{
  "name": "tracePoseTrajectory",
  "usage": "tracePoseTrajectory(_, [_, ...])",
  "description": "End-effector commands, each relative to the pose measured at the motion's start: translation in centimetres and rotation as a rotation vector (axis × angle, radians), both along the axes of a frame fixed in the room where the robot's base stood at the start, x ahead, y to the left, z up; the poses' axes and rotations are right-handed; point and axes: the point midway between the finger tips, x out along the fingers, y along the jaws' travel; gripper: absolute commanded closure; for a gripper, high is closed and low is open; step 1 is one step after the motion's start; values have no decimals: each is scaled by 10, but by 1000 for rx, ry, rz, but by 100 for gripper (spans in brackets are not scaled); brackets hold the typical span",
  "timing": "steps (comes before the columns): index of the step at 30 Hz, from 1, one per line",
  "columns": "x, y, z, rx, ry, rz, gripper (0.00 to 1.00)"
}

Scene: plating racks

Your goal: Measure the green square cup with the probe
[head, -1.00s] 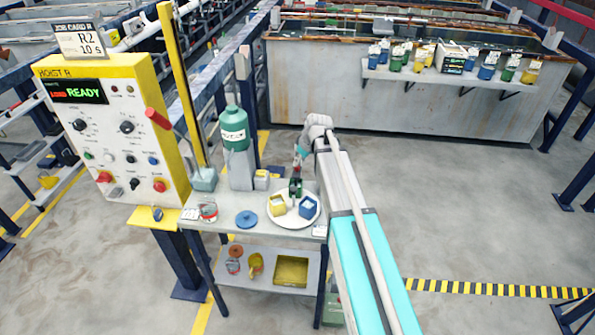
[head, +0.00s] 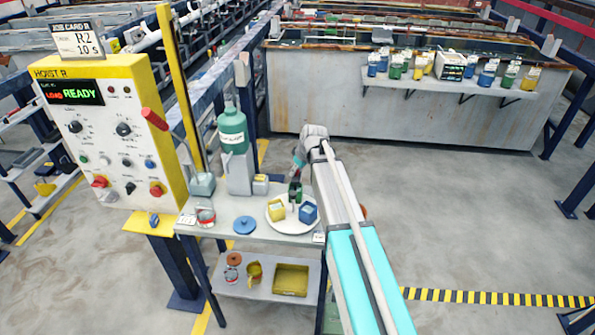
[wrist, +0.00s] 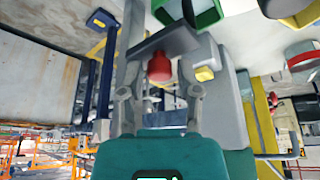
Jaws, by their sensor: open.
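The green square cup (head: 295,191) stands at the back of a white plate, behind a yellow cup (head: 277,210) and a blue cup (head: 308,213). A green open-topped form, likely this cup, shows at the top of the wrist view (wrist: 195,14). My gripper (head: 298,170) hangs just above and behind the cup in the head view, partly hidden by my arm. In the wrist view its fingers (wrist: 158,85) are apart. A red knob-like part (wrist: 159,67) below a dark plate shows between them; I cannot tell whether it is the probe.
The white plate (head: 283,226) lies on a small table (head: 222,232). A blue disc (head: 244,225) and a tin (head: 205,217) lie further left. The yellow control panel (head: 105,140) stands at left.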

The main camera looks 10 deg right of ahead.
Motion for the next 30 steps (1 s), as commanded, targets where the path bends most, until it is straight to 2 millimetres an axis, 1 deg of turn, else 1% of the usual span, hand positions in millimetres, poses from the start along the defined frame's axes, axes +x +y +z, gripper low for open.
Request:
tracePoseTrajectory(1, [0,0,0,0,0,0,61])
tracePoseTrajectory(7, [0,0,0,0,0,0,98])
tracePoseTrajectory(8, [0,0,0,0,0,0,100])
tracePoseTrajectory(17, [0,0,2,0,0,0,100])
tracePoseTrajectory(20, [0,0,8,0,0,0,100])
tracePoseTrajectory(30, [0,0,38,0,0,0,100])
